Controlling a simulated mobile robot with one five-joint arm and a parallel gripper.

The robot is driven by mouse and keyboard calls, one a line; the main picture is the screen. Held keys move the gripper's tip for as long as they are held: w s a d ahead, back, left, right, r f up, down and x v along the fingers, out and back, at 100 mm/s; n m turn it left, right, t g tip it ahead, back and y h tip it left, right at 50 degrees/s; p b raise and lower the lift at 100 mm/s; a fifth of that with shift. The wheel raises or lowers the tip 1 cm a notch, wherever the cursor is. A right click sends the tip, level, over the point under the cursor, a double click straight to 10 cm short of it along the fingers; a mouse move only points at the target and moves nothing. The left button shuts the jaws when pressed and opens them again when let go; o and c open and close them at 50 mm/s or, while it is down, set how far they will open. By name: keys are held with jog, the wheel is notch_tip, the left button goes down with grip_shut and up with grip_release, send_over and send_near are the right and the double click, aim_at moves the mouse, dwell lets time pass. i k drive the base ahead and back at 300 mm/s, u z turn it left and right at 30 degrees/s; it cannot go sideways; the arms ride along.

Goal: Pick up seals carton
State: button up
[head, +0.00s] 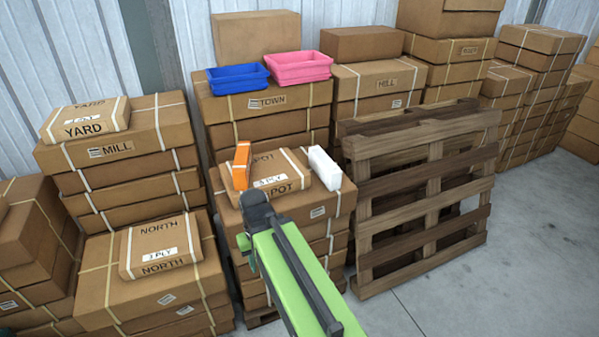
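A small orange carton (241,166) with a white stripe stands on the brown POT package (271,177), on the middle stack. A small white carton (324,168) stands at the right edge of the same package. No lettering is readable on either, so I cannot tell which is the seals carton. My green arm reaches in from the bottom toward this stack. My gripper (246,243) is mostly hidden behind the dark end of the arm, below and in front of the orange carton. I cannot see its fingers clearly or whether it holds anything.
Blue (238,77) and pink (298,67) bins sit on the TOWN stack behind. The NORTH package (160,246) and YARD package (85,118) lie on stacks to the left. A wooden pallet (425,200) leans upright at right. Grey floor (530,260) is clear at far right.

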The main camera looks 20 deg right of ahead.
aim_at(331, 174)
jog(key=i, duration=1.5)
jog(key=u, duration=0.05)
